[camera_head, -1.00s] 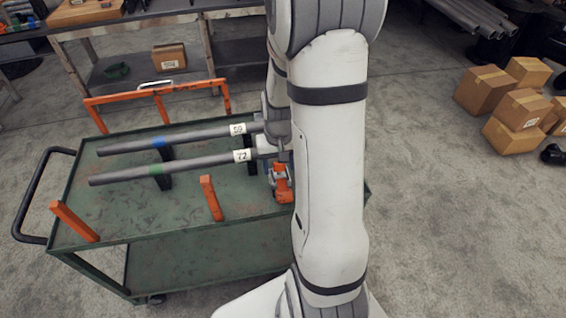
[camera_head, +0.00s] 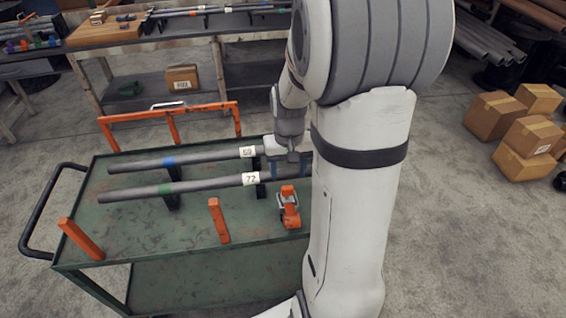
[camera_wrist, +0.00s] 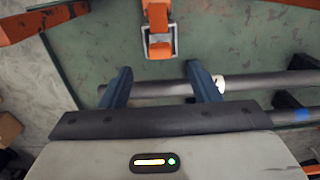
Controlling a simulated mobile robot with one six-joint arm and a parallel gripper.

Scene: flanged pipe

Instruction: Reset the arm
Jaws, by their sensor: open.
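My gripper (camera_wrist: 158,67) is open, its two blue fingers spread with nothing gripped between them. In the head view it is partly hidden behind my arm, near the right ends of two grey pipes. The nearer pipe (camera_head: 215,184) has a green band and a label reading 72; it also shows in the wrist view (camera_wrist: 255,83), crossing behind the fingers. The farther pipe (camera_head: 205,157) has a blue band and a label that seems to read 69. Both pipes lie level on dark supports on the green cart.
An orange clamp (camera_head: 289,208) stands on the green cart (camera_head: 130,222), near my gripper. Orange posts (camera_head: 219,220) and an orange rail (camera_head: 172,113) rise from the cart. A workbench (camera_head: 190,38) stands behind. Cardboard boxes (camera_head: 492,113) sit on the floor at right.

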